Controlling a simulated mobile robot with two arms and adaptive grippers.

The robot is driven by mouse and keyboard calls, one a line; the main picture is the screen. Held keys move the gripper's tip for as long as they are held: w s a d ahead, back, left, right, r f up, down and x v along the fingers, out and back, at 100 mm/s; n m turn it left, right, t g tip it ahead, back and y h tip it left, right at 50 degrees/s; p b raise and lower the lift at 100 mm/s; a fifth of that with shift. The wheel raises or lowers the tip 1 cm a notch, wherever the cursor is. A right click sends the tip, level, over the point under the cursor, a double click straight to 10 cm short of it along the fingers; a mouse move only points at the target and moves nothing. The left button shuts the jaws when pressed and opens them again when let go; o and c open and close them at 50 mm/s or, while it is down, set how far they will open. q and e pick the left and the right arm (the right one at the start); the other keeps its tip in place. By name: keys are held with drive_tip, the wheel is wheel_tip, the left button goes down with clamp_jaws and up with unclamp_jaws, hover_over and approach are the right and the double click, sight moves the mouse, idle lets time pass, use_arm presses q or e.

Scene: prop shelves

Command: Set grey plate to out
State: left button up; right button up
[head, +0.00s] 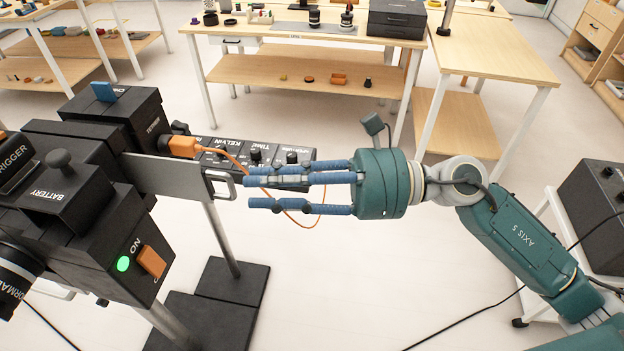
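The grey plate (165,175) is a flat metal slide with a loop handle at its right end. It sticks out to the right from the side of a black camera-like device (85,225). How far it goes into the device is hidden. My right gripper (249,193) comes in from the right, with its blue fingers pointing left. The fingers are straight and spread, with a gap between the upper ones and the lower one. Their tips are just right of the handle, and I see no grip on it. My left gripper is not in view.
The device stands on metal posts with dark bases (232,280). An orange cable (262,180) hangs behind the fingers near a black control box (290,160). Wooden tables (300,72) with props stand behind. The floor below the gripper is mostly clear.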

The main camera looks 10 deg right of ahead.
drive_tip(key=s+d, duration=0.1)
drive_tip(key=d, duration=0.5)
drive_tip(key=shift+d, duration=0.4)
